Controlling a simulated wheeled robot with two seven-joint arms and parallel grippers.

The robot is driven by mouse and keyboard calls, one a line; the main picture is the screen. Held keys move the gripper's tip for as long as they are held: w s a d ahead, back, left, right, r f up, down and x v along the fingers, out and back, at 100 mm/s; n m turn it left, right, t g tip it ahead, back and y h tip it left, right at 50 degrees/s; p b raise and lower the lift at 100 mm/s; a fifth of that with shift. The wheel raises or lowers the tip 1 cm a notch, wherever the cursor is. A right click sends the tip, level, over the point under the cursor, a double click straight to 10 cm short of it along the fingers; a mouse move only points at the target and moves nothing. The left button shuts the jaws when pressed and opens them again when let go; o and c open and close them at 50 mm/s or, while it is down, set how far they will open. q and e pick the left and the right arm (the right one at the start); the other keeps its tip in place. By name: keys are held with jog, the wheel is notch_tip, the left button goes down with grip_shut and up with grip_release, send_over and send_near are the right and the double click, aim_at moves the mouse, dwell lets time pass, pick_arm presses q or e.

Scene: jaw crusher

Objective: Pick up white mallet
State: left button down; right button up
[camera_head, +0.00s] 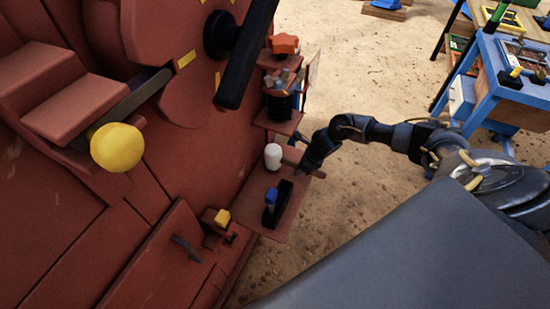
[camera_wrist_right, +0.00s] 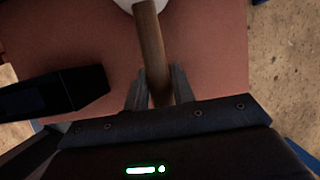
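The white mallet (camera_head: 273,157) has a white head and a brown wooden handle. Its head stands at the reddish-brown shelf (camera_head: 262,215) on the machine's side. Its handle points right, toward my arm. My right gripper (camera_head: 308,160) is at the handle, right of the head. In the right wrist view the handle (camera_wrist_right: 152,45) runs between the two fingers of my right gripper (camera_wrist_right: 159,80), which sit close against both its sides. The head shows only as a white edge at the top. My left gripper is not in view.
A blue-topped item in a black holder (camera_head: 270,200) is on the same shelf, near the mallet. Smaller shelves above hold an orange object (camera_head: 285,44) and other items. A yellow ball knob (camera_head: 117,147) sticks out at left. A blue table (camera_head: 510,75) stands at right, with open sandy ground between.

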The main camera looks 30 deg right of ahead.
grip_shut()
jog(key=shift+r, duration=0.1)
